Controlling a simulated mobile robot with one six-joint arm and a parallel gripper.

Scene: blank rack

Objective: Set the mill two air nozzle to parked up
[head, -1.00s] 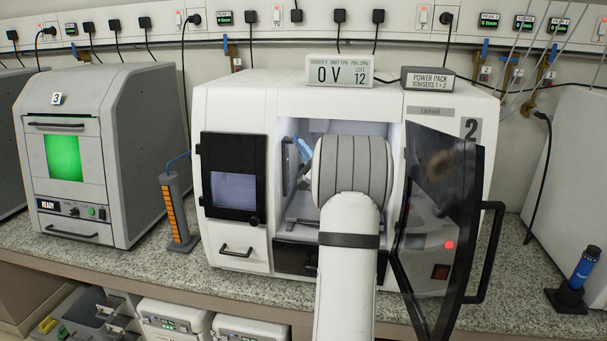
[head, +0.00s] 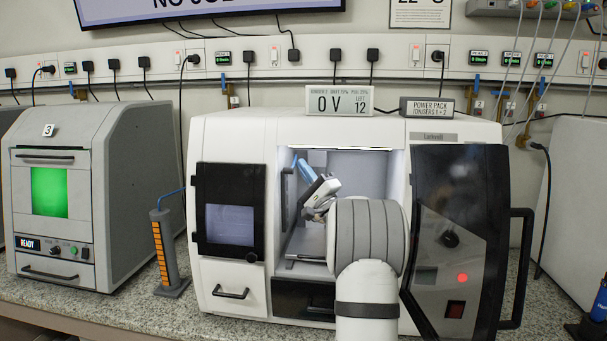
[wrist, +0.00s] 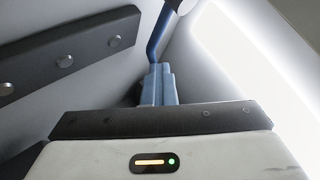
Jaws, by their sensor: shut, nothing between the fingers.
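Mill two (head: 232,143) is the white machine in the middle of the head view, with its dark door (head: 470,200) open at the right. My gripper (wrist: 158,85) is inside its lit chamber, shut and empty, pointing to the upper left in the head view. In the wrist view the blue air nozzle (wrist: 160,38) is a bent tube just beyond the fingertips, its upper part slanting right to a pale round joint. I cannot tell whether the fingertips touch it. In the head view a blue part (head: 305,169) shows at my gripper's tip; nozzle and fingers are hard to separate there.
A dark bar with round studs (wrist: 65,62) runs along the chamber wall, left of the nozzle. An orange-marked column (head: 168,250) stands left of the mill.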

